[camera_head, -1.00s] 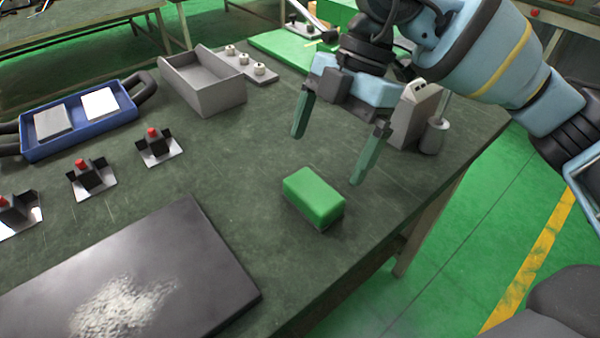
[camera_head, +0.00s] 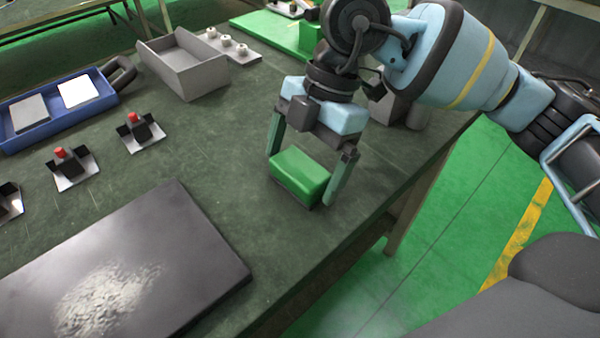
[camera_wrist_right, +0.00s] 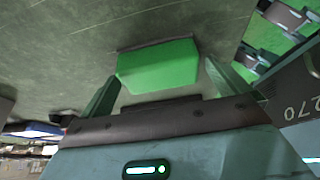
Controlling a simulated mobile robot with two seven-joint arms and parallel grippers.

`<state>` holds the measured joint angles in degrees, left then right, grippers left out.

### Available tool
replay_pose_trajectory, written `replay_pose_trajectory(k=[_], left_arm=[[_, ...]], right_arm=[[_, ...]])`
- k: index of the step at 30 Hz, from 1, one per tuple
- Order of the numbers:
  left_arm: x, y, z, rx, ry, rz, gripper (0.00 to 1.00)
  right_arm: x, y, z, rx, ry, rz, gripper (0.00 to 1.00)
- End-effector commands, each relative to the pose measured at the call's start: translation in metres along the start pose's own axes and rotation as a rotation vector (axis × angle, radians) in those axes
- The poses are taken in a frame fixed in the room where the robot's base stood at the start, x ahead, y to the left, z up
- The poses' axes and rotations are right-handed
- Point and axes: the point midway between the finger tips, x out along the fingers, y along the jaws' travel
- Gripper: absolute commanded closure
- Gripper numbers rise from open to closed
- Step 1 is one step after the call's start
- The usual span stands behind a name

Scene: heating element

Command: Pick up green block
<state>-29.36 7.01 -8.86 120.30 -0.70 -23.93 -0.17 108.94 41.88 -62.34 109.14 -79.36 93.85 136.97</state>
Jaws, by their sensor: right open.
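The green block (camera_head: 300,175) lies on the dark green table (camera_head: 215,140) near its right edge. My right gripper (camera_head: 302,178) is open, pointing down over the block, with one finger on the left side of the block and one on the right. In the right wrist view the green block (camera_wrist_right: 158,66) lies between the two open fingers of my right gripper (camera_wrist_right: 160,82). Whether the fingers touch the block is hard to tell. My left gripper is not in view.
A black slab (camera_head: 130,270) with a pale worn patch lies at the front left. A grey open box (camera_head: 185,65), a blue tray (camera_head: 60,115) and several red-topped parts (camera_head: 140,132) stand at the left and back. The table around the block is clear.

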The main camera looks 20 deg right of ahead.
Motion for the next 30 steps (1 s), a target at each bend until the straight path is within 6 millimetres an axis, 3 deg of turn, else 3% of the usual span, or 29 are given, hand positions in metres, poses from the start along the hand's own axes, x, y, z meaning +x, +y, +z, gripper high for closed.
replay_pose_trajectory(k=[3,10,20,30], left_arm=[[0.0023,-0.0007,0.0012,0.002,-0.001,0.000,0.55],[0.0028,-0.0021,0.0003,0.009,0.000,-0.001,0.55],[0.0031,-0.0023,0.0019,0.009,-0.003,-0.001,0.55],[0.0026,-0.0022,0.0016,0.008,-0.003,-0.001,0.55]], right_arm=[[0.0127,0.0000,0.0002,0.000,0.001,-0.001,0.00],[0.0134,0.0003,-0.0001,0.000,0.001,0.001,0.00],[0.0133,0.0003,-0.0001,0.000,0.001,0.001,0.43],[0.0101,0.0005,-0.0015,-0.001,0.001,0.002,0.44]])
